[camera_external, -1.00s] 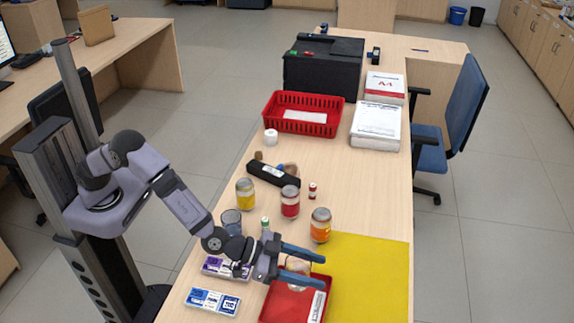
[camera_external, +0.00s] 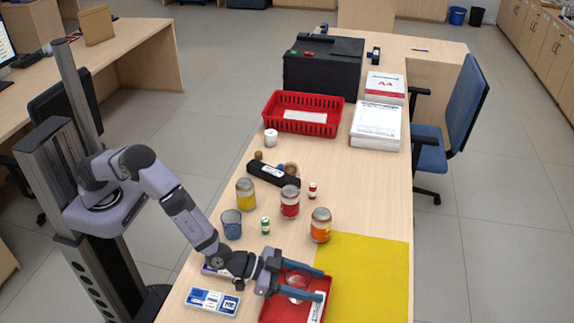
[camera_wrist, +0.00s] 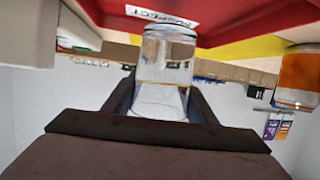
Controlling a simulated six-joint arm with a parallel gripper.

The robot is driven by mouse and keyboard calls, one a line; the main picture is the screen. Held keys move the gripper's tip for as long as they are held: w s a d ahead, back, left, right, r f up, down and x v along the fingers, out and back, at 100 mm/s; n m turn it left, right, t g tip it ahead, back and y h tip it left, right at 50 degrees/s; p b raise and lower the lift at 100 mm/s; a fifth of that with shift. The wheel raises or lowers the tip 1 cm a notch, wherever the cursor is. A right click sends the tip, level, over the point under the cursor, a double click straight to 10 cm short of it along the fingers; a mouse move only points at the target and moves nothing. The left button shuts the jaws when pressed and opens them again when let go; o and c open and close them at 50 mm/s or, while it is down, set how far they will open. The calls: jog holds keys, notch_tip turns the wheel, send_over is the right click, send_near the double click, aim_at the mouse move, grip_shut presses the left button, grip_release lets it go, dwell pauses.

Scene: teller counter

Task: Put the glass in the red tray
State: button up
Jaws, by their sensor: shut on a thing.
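My gripper (camera_external: 312,284) is shut on a clear glass (camera_external: 297,282), with one finger on each side of it. In the wrist view the glass (camera_wrist: 164,68) sits between the two dark fingers (camera_wrist: 163,98). The shallow red tray (camera_external: 272,308) lies on the counter at the near end. In the external view the glass is within the tray's outline, low over it. I cannot tell whether it touches the tray floor. The tray also fills the top of the wrist view (camera_wrist: 255,15), with a white lettered label. My gripper covers part of the tray.
A yellow mat (camera_external: 370,275) lies right of the tray. Flat boxes (camera_external: 213,302) lie to the left. A red basket (camera_external: 303,126) is farther back.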

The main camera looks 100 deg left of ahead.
jog(key=shift+f, duration=1.7)
jog(key=shift+f, duration=0.15)
jog(key=o, duration=1.3)
jog(key=shift+f, duration=0.1)
jog(key=shift+r, duration=0.25)
jog(key=shift+b+v, duration=0.45)
jog(key=shift+v, duration=5.55)
jog(key=shift+s+f, duration=0.1)
